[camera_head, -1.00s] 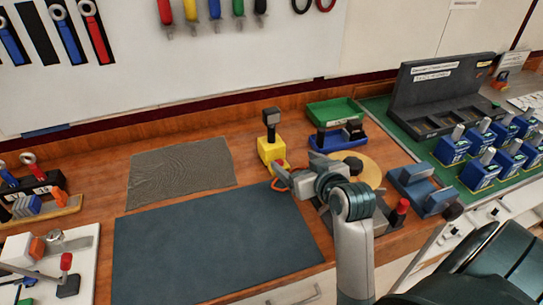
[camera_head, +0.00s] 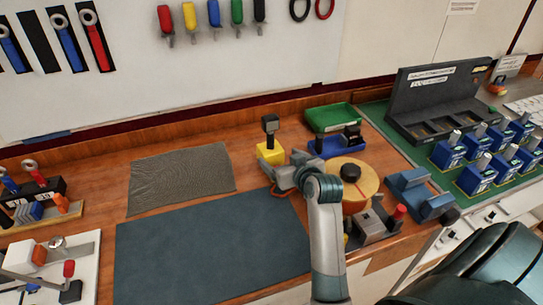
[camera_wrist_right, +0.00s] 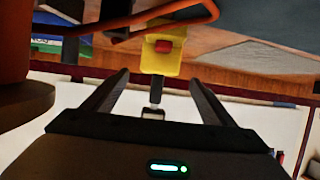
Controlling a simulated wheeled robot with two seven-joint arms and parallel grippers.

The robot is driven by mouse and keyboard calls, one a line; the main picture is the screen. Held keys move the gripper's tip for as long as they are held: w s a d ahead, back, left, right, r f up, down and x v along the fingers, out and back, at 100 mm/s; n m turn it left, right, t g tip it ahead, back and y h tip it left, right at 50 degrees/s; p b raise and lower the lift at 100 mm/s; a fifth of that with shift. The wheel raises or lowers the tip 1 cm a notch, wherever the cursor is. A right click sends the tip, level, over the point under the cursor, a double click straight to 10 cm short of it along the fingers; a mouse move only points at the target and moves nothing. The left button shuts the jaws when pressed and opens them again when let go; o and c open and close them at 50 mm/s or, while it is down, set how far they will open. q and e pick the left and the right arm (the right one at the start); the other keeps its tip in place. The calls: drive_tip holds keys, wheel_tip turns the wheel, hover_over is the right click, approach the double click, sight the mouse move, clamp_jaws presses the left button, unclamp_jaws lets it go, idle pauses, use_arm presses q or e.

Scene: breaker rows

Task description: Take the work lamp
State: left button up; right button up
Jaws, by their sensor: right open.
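The work lamp (camera_head: 270,152) stands upright on the wooden bench, with a yellow block base, a dark stem and a dark head. My right gripper (camera_head: 284,174) is beside the base, on its near right side, and covers part of it. In the right wrist view the lamp (camera_wrist_right: 160,58) appears upside down, its yellow base with a red patch at the top. Its dark stem lies between the two open fingers (camera_wrist_right: 158,80) in the picture. No contact is visible, and the distance is hard to judge. My left gripper is out of view.
An orange cord (camera_wrist_right: 205,12) loops close to my right gripper. A round wooden disc (camera_head: 365,187) with a black knob and a blue tray (camera_head: 330,148) stand to the right. A dark mat (camera_head: 210,250) lies flat and empty at left.

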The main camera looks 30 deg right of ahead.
sight(273, 152)
drive_tip(key=shift+x, duration=1.4)
drive_tip(key=shift+w+f+p, duration=0.1)
drive_tip(key=shift+w+p, duration=0.4)
drive_tip(key=shift+p, duration=0.05)
drive_tip(key=p+x, duration=0.1)
drive_tip(key=x, duration=0.1)
drive_tip(key=shift+w+d+f, duration=0.1)
drive_tip(key=shift+w+d, duration=0.1)
drive_tip(key=shift+w, duration=0.15)
drive_tip(key=shift+w+d+f, duration=0.1)
drive_tip(key=shift+w+f, duration=0.25)
drive_tip(key=shift+w, duration=0.25)
drive_tip(key=c, duration=1.5)
drive_tip(key=shift+c, duration=0.2)
